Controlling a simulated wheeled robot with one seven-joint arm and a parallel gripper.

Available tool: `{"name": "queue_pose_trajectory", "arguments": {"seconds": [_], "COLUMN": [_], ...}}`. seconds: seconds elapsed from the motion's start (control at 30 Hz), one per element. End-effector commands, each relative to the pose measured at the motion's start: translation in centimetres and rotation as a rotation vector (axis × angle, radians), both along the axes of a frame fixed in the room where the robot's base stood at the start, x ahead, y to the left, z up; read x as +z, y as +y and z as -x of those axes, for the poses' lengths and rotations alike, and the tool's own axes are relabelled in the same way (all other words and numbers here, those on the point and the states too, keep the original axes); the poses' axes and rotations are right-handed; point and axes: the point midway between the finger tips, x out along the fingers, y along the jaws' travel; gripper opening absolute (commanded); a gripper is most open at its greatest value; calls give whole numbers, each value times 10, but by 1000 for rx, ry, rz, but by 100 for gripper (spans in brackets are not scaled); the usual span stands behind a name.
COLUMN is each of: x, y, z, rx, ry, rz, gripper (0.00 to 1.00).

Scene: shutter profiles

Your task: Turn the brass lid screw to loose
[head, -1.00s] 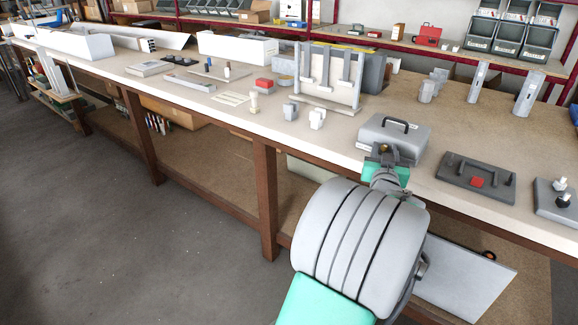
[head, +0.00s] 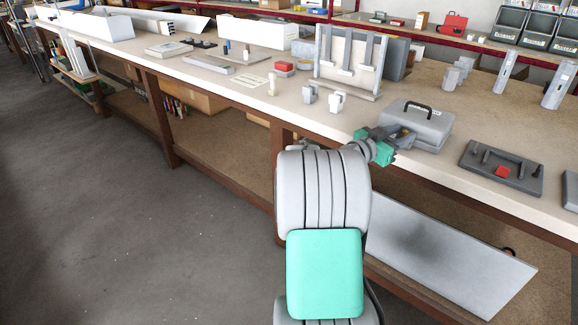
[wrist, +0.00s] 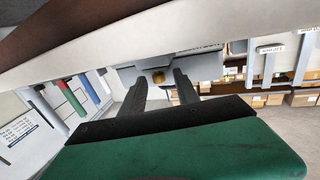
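A grey box (head: 428,123) with a black carry handle (head: 417,107) stands near the front edge of the bench. The brass lid screw (wrist: 158,77) shows as a round head on the box's grey face in the wrist view. My gripper (wrist: 160,80) is open, with its two dark fingers on either side of the screw in that view. No contact is visible, and I cannot tell the remaining gap. In the head view my gripper (head: 402,138) is at the box's front left, and it hides the screw there.
Small grey and white blocks (head: 337,103) and an upright rack (head: 350,62) stand to the left. The bench front edge (head: 440,179) runs just below the box.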

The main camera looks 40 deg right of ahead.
Motion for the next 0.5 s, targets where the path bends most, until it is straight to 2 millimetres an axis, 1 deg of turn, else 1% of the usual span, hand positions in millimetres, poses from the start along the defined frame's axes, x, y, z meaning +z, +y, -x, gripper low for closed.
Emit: {"name": "queue_pose_trajectory", "arguments": {"seconds": [0.03,0.1,0.2,0.47,0.5], "x": [-1,-1,2,1,7], "y": [-1,0,21,76,81], "z": [-4,-5,-7,-19,-23], "rx": [-35,-88,-79,-76,-62], "ry": [0,1,1,2,-3], "rz": [0,-1,0,-1,-27], "gripper": [37,37,37,37,37]}}
